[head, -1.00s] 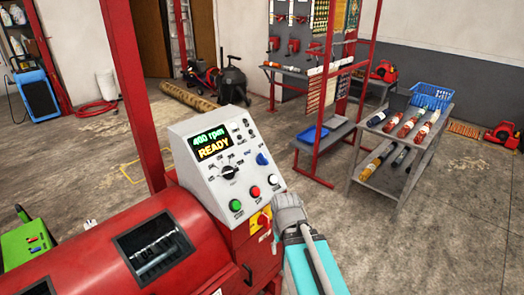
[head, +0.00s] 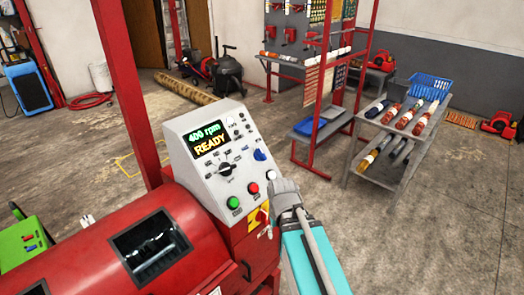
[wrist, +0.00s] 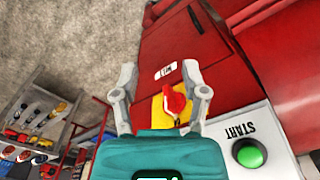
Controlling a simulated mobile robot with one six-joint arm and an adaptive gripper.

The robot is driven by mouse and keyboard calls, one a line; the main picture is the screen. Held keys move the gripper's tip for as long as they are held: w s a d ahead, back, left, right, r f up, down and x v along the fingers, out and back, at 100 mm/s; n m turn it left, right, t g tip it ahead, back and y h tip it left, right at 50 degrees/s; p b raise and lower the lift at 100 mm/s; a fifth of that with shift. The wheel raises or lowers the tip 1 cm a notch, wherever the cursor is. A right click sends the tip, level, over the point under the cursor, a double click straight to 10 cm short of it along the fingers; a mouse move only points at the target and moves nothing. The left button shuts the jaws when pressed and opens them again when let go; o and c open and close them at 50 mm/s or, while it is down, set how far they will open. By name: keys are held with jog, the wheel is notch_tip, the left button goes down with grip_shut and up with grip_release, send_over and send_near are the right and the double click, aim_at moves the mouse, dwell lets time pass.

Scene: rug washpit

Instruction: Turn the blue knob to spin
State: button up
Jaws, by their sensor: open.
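The blue knob (head: 260,155) is on the right part of the grey sloped control panel (head: 195,150) on the red machine. The panel's display (head: 210,138) reads "400 rpm READY". A black selector knob (head: 226,169) sits below the display, left of the blue knob. My gripper (wrist: 161,92) is open in the wrist view, with its fingers either side of a red rotary switch (wrist: 173,101) on a yellow plate. I cannot tell whether they touch it. In the head view my gripper (head: 286,190) is low and right of the blue knob, which the wrist view does not show.
A green button (head: 234,202), a red button (head: 253,188) and a white button (head: 271,175) line the panel's lower edge. A red post (head: 128,90) rises behind the machine. A grey cart (head: 375,170) with rolled items stands right.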

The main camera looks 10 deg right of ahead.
aim_at(262, 151)
jog(key=w+d+r+n+t+y+p, duration=0.2)
jog(key=w+r+n+p, duration=0.5)
jog(key=w+r+p, duration=1.6)
notch_tip(262, 151, up, 2)
jog(key=shift+w+d+r+t, duration=0.1)
jog(key=shift+w+d+t, duration=0.2)
jog(key=shift+d+t, duration=0.35)
jog(key=shift+a, duration=0.15)
jog(key=b+x, duration=0.6)
jog(key=x, duration=0.1)
jog(key=b+x, duration=0.7)
jog(key=shift+a+r, duration=0.1)
jog(key=shift+a, duration=0.15)
